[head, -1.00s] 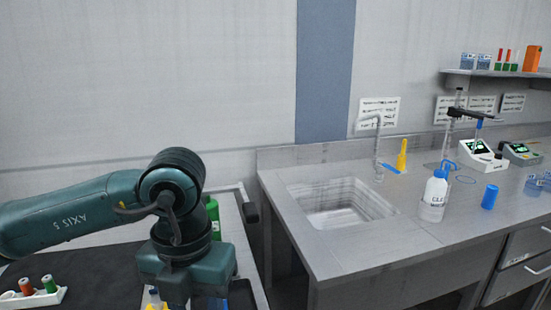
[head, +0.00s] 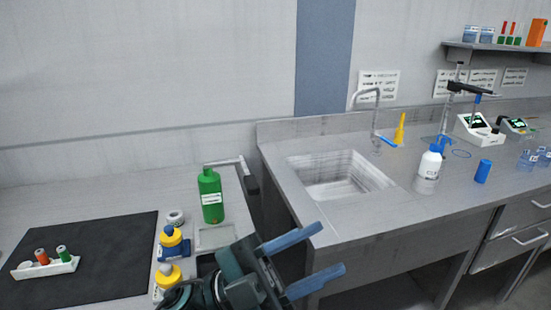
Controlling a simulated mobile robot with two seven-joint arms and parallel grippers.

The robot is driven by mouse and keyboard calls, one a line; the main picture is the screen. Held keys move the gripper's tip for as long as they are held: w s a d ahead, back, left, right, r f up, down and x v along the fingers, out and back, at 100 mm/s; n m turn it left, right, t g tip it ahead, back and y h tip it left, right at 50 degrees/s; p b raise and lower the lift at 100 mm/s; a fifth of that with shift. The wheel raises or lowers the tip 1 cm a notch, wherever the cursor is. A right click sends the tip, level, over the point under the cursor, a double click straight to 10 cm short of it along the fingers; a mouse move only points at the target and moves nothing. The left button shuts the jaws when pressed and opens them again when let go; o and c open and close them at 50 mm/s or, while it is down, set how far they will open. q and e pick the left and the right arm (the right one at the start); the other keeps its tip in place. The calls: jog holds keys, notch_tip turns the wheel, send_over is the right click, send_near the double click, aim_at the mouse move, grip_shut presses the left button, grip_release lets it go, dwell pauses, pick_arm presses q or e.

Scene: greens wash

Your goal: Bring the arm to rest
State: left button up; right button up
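My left arm comes in at the bottom of the head view, dark teal. Its gripper (head: 331,248) has two blue fingers spread well apart, pointing right. I see nothing between them. The gripper appears in front of the gap between the left table and the sink bench, overlapping the bench's front left corner in the picture. I cannot tell its exact height or whether it touches anything. My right gripper is not in view.
The left table holds a black mat (head: 105,225), a white tube rack (head: 45,267), a green bottle (head: 211,195) and yellow-capped bottles (head: 172,242). The bench has a sink (head: 340,180), a tap (head: 377,110) and a white wash bottle (head: 429,170).

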pick_arm(q)
jog(key=w+a+f+n+t+y+p, duration=0.1)
jog(key=w+a+f+n+t+y, duration=0.4)
jog(key=f+n+t+y, duration=0.5)
jog(key=w+a+f+n+t+y, duration=0.2)
jog(key=a+f+n+t+y, duration=0.35)
jog(key=f+n, duration=0.4)
jog(key=s+a+f+n+g+y, duration=0.2)
jog(key=s+a+f+n, duration=0.1)
jog(key=f, duration=0.5)
jog(key=s+a+f+n+g+y, duration=0.3)
jog(key=s+a+f, duration=0.2)
jog(key=s+f, duration=0.3)
jog(key=shift+s+g+y+p, duration=0.15)
jog(key=shift+g+y+p, duration=0.2)
jog(key=shift+p, duration=0.05)
jog(key=shift+f, duration=0.1)
